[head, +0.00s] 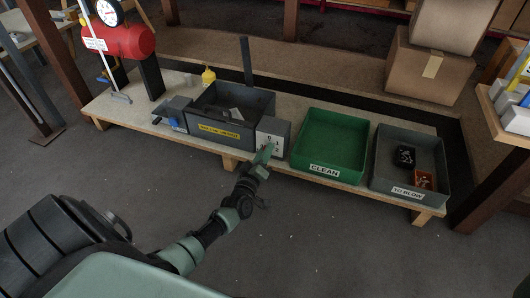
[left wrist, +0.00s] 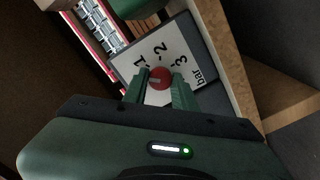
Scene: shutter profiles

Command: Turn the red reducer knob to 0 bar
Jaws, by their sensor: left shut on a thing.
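The red reducer knob (left wrist: 160,77) sits on a white scale plate (left wrist: 176,52) marked 1, 2, 3 and "bar" in the left wrist view. My left gripper (left wrist: 161,84) is shut on the knob, with one green finger on each side. I cannot make out a 0 mark there or tell which value the knob points to. In the head view the plate (head: 272,142) is on the front of a grey box, and my left gripper (head: 264,156) reaches it from below and hides the knob. My right gripper is not in view.
On the low bench (head: 120,108), a grey labelled bin (head: 244,136) stands left of the plate. The green CLEAN tray (head: 331,143) stands close on its right, then the grey TO BLOW tray (head: 411,179). A red tank (head: 122,43) is at far left. The floor in front is clear.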

